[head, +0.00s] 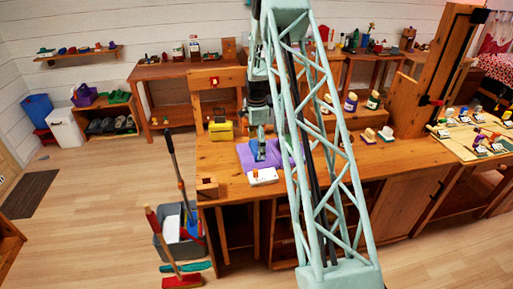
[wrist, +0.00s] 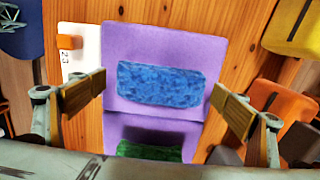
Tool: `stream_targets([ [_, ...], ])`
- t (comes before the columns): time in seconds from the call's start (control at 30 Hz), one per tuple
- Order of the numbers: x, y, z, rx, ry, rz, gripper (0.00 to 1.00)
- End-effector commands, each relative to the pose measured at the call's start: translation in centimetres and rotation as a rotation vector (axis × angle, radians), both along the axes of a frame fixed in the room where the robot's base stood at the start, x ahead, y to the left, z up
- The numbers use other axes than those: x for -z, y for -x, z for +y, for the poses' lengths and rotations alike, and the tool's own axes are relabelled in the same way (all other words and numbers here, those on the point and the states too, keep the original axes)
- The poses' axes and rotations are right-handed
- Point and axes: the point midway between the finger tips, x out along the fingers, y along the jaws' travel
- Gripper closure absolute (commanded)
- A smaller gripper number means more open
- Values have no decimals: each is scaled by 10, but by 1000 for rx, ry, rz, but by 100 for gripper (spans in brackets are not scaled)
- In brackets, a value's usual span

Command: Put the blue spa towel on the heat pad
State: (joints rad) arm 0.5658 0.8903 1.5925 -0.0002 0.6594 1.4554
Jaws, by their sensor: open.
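The blue towel (wrist: 160,84) is a mottled, folded oblong lying on a purple pad (wrist: 160,40) in the wrist view. The pad shows two panels with a seam between them, and the blue towel is on the upper one. A green folded cloth (wrist: 148,152) lies on the lower panel, partly cut off by my gripper body. My gripper (wrist: 161,88) is open and empty, its wooden-looking fingertips on either side of the blue towel and apart from it. In the head view my gripper (head: 261,142) hangs over the purple pad (head: 244,156); the towel is mostly hidden there.
A white block (wrist: 82,48) with an orange part and the marking 23 lies beside the pad's left edge. A yellow box (wrist: 300,30) and an orange object (wrist: 283,103) stand at the right. The wooden bench (head: 225,180) has bottles and blocks farther right.

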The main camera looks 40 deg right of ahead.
Motion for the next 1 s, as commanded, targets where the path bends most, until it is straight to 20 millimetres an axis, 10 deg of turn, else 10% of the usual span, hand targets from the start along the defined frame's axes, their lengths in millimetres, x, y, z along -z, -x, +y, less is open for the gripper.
stream_targets([
  [1.0,-115,0,0,0,0,0,7],
])
